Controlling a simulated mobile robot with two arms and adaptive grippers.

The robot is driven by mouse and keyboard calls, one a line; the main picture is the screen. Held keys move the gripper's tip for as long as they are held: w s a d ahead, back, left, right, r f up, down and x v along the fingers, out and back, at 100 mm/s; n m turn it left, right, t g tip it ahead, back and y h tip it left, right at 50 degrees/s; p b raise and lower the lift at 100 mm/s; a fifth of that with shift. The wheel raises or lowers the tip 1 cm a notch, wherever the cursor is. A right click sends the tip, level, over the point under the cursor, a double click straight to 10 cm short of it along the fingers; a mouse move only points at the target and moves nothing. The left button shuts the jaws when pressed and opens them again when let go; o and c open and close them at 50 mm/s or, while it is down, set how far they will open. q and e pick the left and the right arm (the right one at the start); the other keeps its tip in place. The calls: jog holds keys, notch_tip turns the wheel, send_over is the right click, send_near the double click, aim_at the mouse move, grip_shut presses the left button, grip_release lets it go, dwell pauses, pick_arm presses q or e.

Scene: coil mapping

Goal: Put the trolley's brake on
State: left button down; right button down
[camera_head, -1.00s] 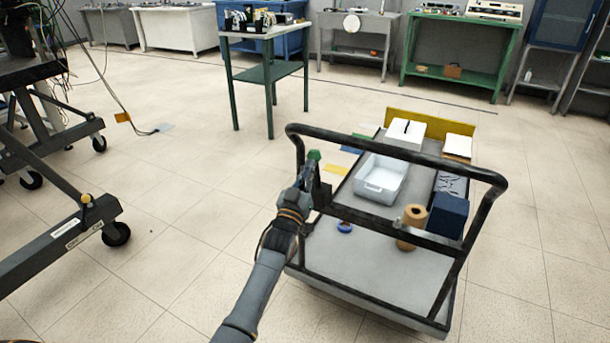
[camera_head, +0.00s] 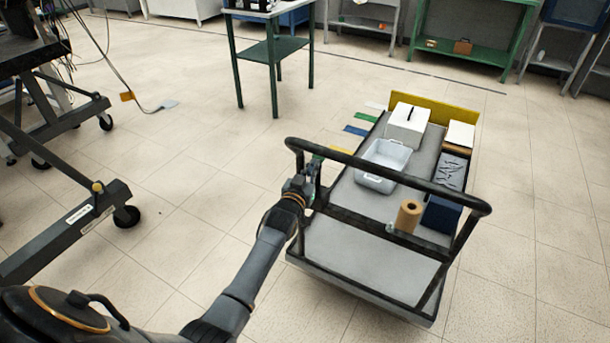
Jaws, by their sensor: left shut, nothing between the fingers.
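The trolley (camera_head: 350,255) stands right of centre, with a black tubular push handle (camera_head: 390,172) at its near end and grey decks. My left arm reaches in from below. Its gripper (camera_head: 311,168) is shut and empty, beside the left upright of the handle, just below the top bar. I cannot tell whether it touches the frame. No brake lever or pedal can be clearly made out; the area by the upright is partly hidden by the gripper. The trolley's wheels are not visible. My right gripper is not in view.
The trolley carries a pale bin (camera_head: 380,166), a white box (camera_head: 407,124), a brown roll (camera_head: 408,215) and a dark blue block (camera_head: 441,214). A wheeled grey frame (camera_head: 75,222) stands at the left. Floor between them is clear. Benches line the back.

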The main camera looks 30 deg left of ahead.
aim_at(319, 158)
pick_arm(q)
jog(key=w, duration=0.1)
jog(key=w+g+p, duration=0.2)
jog(key=w, duration=0.1)
jog(key=shift+r, duration=0.3)
jog(key=shift+w+d+b, duration=0.1)
jog(key=shift+w+b, duration=0.4)
jog(key=shift+w, duration=0.25)
jog(key=shift+r, duration=0.3)
jog(key=shift+w+r, duration=0.1)
jog(key=shift+r, duration=0.1)
